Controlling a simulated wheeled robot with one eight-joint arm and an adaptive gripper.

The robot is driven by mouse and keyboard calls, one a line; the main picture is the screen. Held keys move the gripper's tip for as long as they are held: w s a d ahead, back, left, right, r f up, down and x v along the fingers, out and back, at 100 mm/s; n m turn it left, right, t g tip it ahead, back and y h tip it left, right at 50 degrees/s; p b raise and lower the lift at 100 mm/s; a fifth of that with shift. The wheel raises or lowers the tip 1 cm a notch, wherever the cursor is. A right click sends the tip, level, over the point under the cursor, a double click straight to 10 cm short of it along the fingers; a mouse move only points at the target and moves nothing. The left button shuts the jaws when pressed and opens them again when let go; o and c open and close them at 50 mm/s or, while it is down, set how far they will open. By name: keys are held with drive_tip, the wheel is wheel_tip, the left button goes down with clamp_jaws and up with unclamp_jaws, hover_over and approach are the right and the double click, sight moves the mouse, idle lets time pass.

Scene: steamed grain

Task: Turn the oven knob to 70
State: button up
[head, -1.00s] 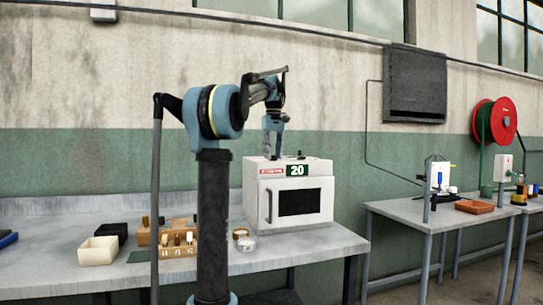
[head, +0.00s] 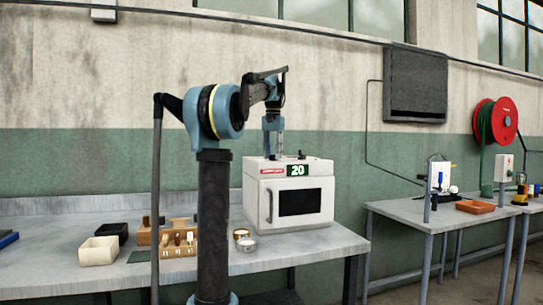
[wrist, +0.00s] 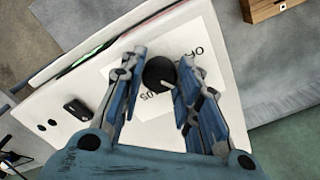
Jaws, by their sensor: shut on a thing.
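The white oven (head: 256,205) stands on the bench, and its green display (head: 297,170) reads 20. In the wrist view the black round knob (wrist: 157,72) sits on a white label plate (wrist: 207,45) on the oven's top. My gripper (wrist: 160,70) is shut on the knob, with one finger on each side. A small pale pointer mark shows at the knob's edge, toward the right finger. Part of the plate's printing is readable, including "OF" and "05"; the fingers hide the rest. In the head view my gripper (head: 273,152) points straight down over the oven's top, and the knob is hidden.
A black piece (wrist: 76,108) stands on the oven top beside the plate. Left of the oven are two small round tins (head: 246,244), a wooden rack (head: 180,240), a cream box (head: 98,251) and a black box (head: 113,231). Another table (head: 400,210) stands at right.

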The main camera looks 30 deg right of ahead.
drive_tip(key=shift+a+m, duration=0.15)
drive_tip(key=shift+m, duration=0.25)
drive_tip(key=o, duration=1.1)
wheel_tip(320, 180, up, 12)
drive_tip(key=shift+w, duration=0.1)
idle(0.5)
